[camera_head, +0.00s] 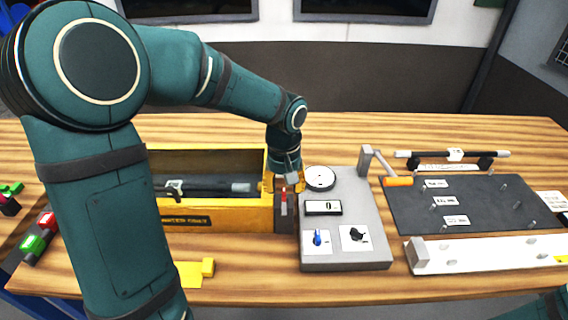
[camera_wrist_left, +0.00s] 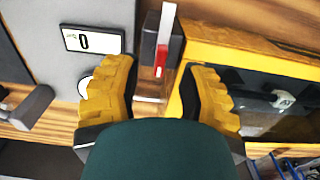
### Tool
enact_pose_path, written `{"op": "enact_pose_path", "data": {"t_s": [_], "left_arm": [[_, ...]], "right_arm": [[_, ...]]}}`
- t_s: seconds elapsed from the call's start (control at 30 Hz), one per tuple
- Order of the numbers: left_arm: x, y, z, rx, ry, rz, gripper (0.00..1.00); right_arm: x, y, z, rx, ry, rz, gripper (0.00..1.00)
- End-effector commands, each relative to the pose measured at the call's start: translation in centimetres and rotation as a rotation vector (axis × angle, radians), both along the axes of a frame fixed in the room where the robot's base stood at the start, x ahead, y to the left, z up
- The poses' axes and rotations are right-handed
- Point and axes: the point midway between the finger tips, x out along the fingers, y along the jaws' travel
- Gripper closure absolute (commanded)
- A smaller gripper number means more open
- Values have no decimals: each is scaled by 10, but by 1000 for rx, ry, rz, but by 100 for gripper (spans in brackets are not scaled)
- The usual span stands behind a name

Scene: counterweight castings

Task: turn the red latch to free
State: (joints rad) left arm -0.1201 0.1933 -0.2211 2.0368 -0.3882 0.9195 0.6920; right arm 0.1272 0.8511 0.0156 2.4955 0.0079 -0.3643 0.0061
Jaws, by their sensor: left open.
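The red latch (camera_head: 284,203) is a small red and light-grey bar on a dark block (camera_head: 285,222) at the right end of the yellow crate (camera_head: 225,215). In the left wrist view the red latch (camera_wrist_left: 161,60) lies between and beyond my fingers, its light bar running away from me. My left gripper (camera_head: 289,183) is just above and behind the latch in the head view. In the left wrist view my left gripper (camera_wrist_left: 163,68) has its two yellow fingers apart, with nothing held. Whether a finger touches the latch I cannot tell. My right gripper is out of view.
A grey panel (camera_head: 370,230) with a round white dial (camera_head: 320,178), a display (camera_head: 323,208), a blue switch (camera_head: 317,238) and a black knob (camera_head: 356,235) stands close right of the latch. A dark board (camera_head: 480,215) lies farther right. The crate holds a dark bar.

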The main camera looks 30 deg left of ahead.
Motion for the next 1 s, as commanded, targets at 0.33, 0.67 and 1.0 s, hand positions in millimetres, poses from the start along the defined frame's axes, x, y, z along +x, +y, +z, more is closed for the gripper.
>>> {"op": "enact_pose_path", "data": {"t_s": [0.33, 0.67, 1.0], "left_arm": [[0, 0, 69, 0, -2, -1, 59], [0, 0, 91, -1, 1, 0, 59], [0, 0, 91, 0, 1, 0, 59]], "right_arm": [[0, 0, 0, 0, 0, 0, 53], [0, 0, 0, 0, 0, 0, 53], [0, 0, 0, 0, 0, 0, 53]]}}
